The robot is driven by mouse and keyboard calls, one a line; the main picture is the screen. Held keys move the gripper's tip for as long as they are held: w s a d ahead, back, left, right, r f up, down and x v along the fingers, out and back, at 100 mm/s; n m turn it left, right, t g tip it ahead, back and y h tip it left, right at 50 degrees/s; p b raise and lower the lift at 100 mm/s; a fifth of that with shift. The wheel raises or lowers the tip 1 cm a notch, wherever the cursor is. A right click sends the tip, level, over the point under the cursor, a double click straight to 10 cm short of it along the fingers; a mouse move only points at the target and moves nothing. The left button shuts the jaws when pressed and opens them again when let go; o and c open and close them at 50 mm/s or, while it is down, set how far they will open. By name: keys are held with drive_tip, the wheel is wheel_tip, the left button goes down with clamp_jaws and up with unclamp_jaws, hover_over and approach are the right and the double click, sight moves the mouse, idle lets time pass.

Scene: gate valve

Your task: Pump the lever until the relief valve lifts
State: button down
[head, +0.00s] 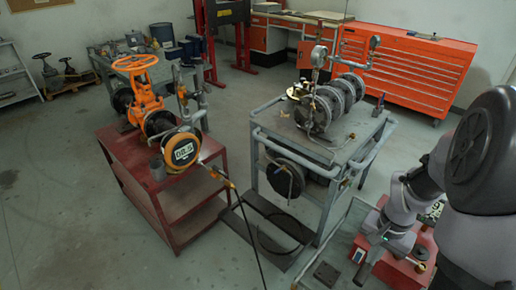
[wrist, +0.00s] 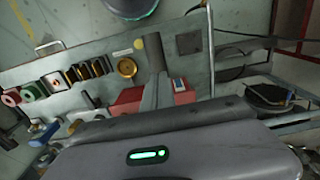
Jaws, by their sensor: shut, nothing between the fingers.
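My gripper (head: 361,273) points down at the lower right of the head view, beside a red box-like unit (head: 398,272) with a brass fitting (head: 420,254) on top. In the wrist view my gripper (wrist: 158,76) is shut and empty. A dark cylindrical bar end (wrist: 153,50), perhaps the pump lever, shows just beyond the fingertips; I cannot tell whether they touch. Red parts (wrist: 128,101) of the unit show on both sides of the fingers. I cannot pick out the relief valve for certain. My wrist housing hides the lower wrist view.
A grey bench (head: 345,150) carries flanged pipework (head: 326,107) and a gauge (head: 319,55). A red cart (head: 150,180) holds an orange handwheel valve (head: 137,70). A dark hose (head: 250,225) crosses the floor. In the wrist view, rings and spools (wrist: 88,72) line a grey surface.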

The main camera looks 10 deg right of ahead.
drive_tip(key=shift+f+b, duration=0.45)
drive_tip(key=shift+f, duration=0.45)
drive_tip(key=shift+r, duration=0.25)
drive_tip(key=shift+p, duration=0.3)
wheel_tip(320, 180, up, 17)
drive_tip(key=p, duration=1.3)
drive_tip(key=shift+f, duration=0.2)
